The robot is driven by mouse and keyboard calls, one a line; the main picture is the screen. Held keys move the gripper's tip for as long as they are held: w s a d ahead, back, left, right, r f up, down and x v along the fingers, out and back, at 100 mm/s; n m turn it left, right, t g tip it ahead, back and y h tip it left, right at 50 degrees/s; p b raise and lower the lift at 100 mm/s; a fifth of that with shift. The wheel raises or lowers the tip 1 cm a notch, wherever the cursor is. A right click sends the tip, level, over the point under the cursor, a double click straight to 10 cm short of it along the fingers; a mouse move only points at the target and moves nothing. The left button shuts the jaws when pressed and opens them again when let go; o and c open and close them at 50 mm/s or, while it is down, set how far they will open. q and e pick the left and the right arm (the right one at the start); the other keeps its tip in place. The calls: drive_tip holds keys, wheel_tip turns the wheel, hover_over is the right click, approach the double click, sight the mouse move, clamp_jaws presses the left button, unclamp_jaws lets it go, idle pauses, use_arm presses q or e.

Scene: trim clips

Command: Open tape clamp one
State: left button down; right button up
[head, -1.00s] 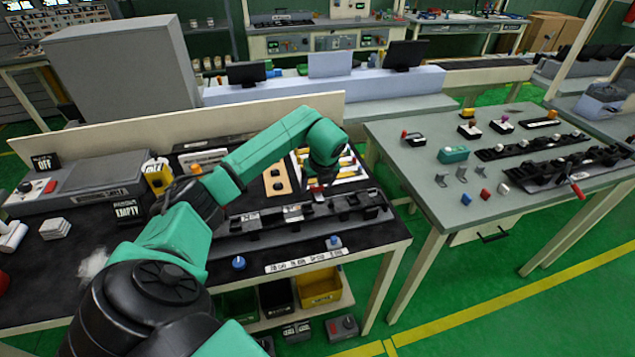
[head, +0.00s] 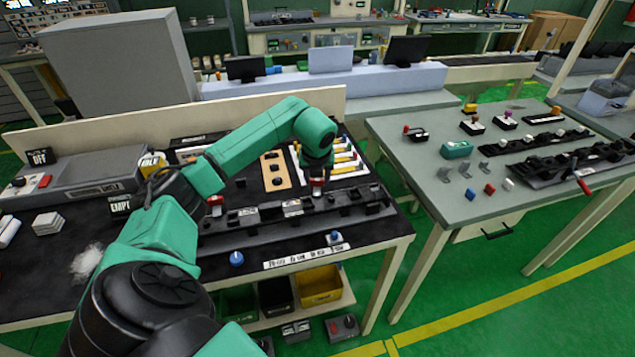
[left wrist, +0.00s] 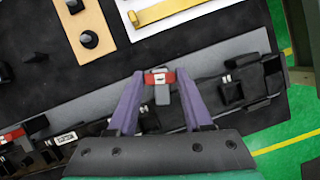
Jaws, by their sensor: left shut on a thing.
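A long black clamp fixture (head: 262,221) lies across the dark mat of the left table; it also crosses the left wrist view (left wrist: 213,101). My left gripper (head: 317,190) is over the right half of this fixture. In the left wrist view its two purple fingers are shut on a red-tipped clamp lever (left wrist: 160,78), with a grey shank below the red tip. Another red clamp handle (head: 215,201) stands up at the fixture's left part, beside my arm. I cannot tell from any label which clamp is number one. My right gripper is not in view.
A tan plate with black knobs (head: 275,171) and a white tray with yellow strips (head: 343,164) lie behind the fixture. A blue knob (head: 237,258) and a label strip (head: 300,256) are in front. A grey table (head: 420,185) stands to the right, across a gap.

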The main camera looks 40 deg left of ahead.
use_arm(q)
drive_tip(key=m+b, duration=0.2)
drive_tip(key=shift+a+f+m+t+h, duration=0.15)
drive_tip(key=shift+f+m+t+h, duration=0.05)
drive_tip(key=shift+m+t+h, duration=0.2)
drive_tip(key=m+h+b, duration=0.1)
drive_tip(key=m, duration=0.1)
drive_tip(key=shift+r+m, duration=0.1)
drive_tip(key=shift+m, duration=0.2)
drive_tip(key=m+h, duration=0.1)
drive_tip(key=m, duration=0.1)
drive_tip(key=shift+a+r+m+b, duration=0.1)
drive_tip(key=shift+m+b, duration=0.2)
drive_tip(key=shift+m, duration=0.1)
drive_tip(key=shift+a+m+h, duration=0.1)
drive_tip(key=shift+m+h, duration=0.7)
drive_tip(key=shift+m, duration=1)
drive_tip(key=shift+c, duration=1.6)
unclamp_jaws()
drive_tip(key=shift+s, duration=0.1)
drive_tip(key=shift+r, duration=0.1)
